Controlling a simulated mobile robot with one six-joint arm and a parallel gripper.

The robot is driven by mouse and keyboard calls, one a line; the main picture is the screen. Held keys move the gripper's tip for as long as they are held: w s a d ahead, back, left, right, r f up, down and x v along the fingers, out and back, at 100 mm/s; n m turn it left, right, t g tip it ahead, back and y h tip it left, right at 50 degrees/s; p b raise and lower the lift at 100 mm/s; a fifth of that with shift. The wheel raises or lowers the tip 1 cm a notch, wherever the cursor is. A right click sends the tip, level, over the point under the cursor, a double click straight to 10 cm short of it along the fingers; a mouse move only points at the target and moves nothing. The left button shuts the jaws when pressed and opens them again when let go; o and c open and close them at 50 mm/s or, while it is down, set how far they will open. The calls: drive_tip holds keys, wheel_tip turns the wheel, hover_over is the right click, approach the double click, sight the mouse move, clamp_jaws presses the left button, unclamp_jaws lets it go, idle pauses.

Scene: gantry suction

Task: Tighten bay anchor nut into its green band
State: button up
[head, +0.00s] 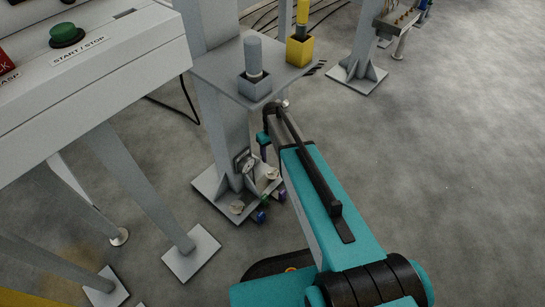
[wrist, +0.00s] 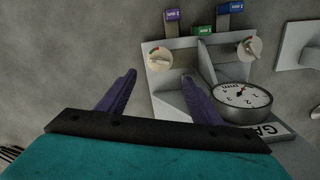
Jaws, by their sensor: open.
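Two cream anchor nuts sit on the grey column's base plate (wrist: 168,84). In the wrist view, one nut (wrist: 158,61) is on the left and the other (wrist: 249,49) on the right, each with small red and green marks too small to read exactly. They also show in the head view, one at the front (head: 237,207) and one at the right (head: 271,173). I cannot tell which is the bay anchor nut. My gripper (wrist: 160,77) is open and empty, its purple fingers apart, with the left nut beyond the gap between the tips.
A round gauge (wrist: 243,100) stands close right of my fingers. Purple (wrist: 172,16), green (wrist: 203,31) and blue (wrist: 231,8) tags line the plate's far edge. A grey upright fin lies between the nuts. Bare floor (head: 440,170) is free at right.

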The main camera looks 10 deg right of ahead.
sight(272, 171)
drive_tip(key=shift+r, duration=0.7)
drive_tip(key=shift+f+b, duration=0.3)
drive_tip(key=shift+b, duration=1.1)
drive_tip(key=b, duration=0.4)
drive_tip(key=shift+w, duration=0.1)
drive_tip(key=shift+b, duration=0.95)
drive_tip(key=shift+r+b, duration=0.3)
drive_tip(key=shift+b, duration=0.05)
drive_tip(key=shift+f, duration=0.1)
wheel_tip(272, 171, down, 14)
drive_tip(key=b, duration=0.6)
drive_tip(key=shift+r, duration=0.2)
